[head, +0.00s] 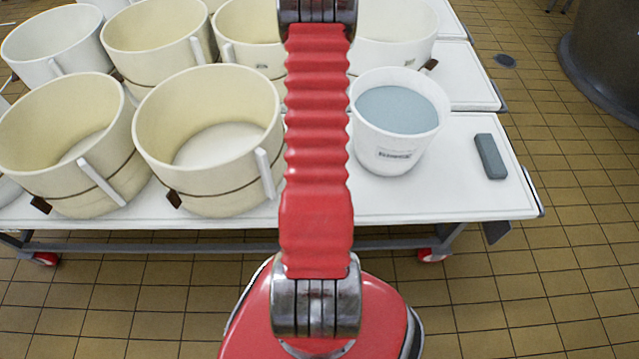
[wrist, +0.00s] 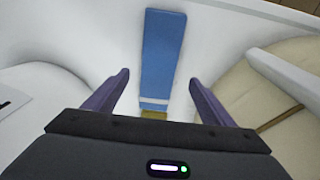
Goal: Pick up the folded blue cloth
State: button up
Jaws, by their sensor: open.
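A flat, long blue strip, which looks like the folded blue cloth (wrist: 163,50), lies on a white surface in the wrist view, running away from me. A thin white band crosses its near end, with a small yellowish patch just below it. My gripper (wrist: 159,77) is open, with one purple finger on each side of the strip's near part. I see no contact, and cannot tell how high the fingers are above it. In the head view neither the cloth nor my gripper shows; my red arm covers the middle.
A white bucket (head: 397,140) of bluish liquid stands right of my arm on the white table (head: 455,190). A cream round mould (head: 215,178) stands left, among several others. A grey-blue block (head: 490,156) lies near the table's right edge.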

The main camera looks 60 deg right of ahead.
jog(key=shift+d+f, duration=0.15)
jog(key=shift+f, duration=1.1)
jog(key=shift+d+f, duration=0.15)
jog(key=shift+f, duration=1.1)
jog(key=shift+c, duration=0.4)
jog(key=c, duration=1.2)
